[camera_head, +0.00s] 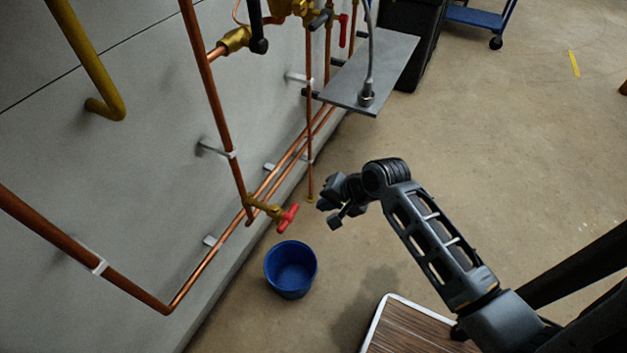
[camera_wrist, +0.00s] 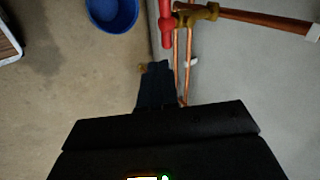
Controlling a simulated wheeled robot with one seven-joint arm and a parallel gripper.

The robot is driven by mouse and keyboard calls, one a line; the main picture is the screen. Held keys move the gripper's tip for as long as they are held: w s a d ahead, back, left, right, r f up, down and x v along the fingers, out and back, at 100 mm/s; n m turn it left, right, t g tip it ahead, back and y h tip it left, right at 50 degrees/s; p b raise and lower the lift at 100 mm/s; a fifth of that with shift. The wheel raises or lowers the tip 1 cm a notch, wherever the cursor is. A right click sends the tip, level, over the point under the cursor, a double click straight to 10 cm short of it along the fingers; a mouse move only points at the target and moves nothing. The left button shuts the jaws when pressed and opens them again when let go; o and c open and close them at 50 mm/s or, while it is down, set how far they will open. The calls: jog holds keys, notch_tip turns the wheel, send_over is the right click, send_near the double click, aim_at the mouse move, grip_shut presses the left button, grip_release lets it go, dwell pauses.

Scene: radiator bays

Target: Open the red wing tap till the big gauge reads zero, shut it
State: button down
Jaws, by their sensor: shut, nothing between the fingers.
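The red wing tap (camera_head: 288,217) sits on a brass valve low on the copper pipes, in front of the grey wall. It also shows in the wrist view (camera_wrist: 166,24), at the top middle beside its brass body. My gripper (camera_head: 328,208) is shut and empty, to the right of the tap and apart from it. In the wrist view my gripper (camera_wrist: 157,68) points up toward the tap from below. I cannot make out the big gauge in either view.
A blue bucket (camera_head: 291,268) stands on the floor below the tap. Copper pipes (camera_head: 215,110) run along the wall on brackets. A grey shelf (camera_head: 385,70) juts out above. A wood-topped board with a pale edge (camera_head: 408,328) is at the bottom. Open floor lies to the right.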

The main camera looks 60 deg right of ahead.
jog(key=w+d+r+m, duration=0.1)
jog(key=d+r, duration=0.1)
jog(key=b, duration=0.1)
send_near(295, 210)
jog(key=shift+y, duration=0.3)
jog(key=x, duration=0.7)
jog(key=shift+d, duration=0.25)
jog(key=shift+r, duration=0.1)
